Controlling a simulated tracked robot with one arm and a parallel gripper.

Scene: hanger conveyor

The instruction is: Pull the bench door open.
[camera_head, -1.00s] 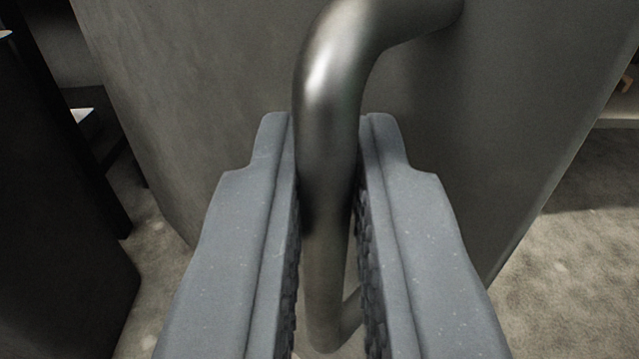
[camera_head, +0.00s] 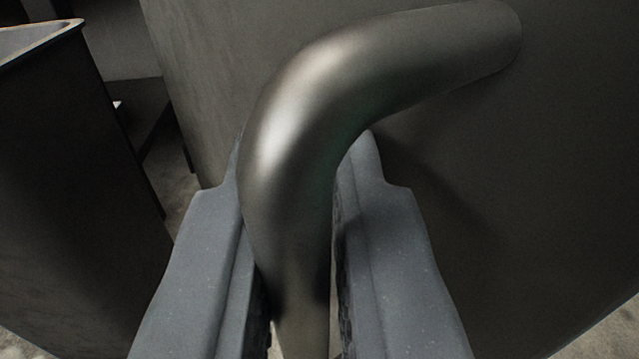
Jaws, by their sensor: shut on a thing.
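The bench door (camera_head: 530,180) is a grey metal panel that fills the right and middle of the view. Its handle (camera_head: 285,130) is a thick bent metal bar that curves from the door at the upper right down between my fingers. My gripper (camera_head: 300,165) is shut on the upright part of the handle, just below the bend, with one finger on each side. The lower end of the handle is hidden by the fingers and the frame edge.
A dark box-like body (camera_head: 75,190) with a pale top rim stands at the left, near my left finger. A narrow gap with bits of floor (camera_head: 160,205) shows between it and the door.

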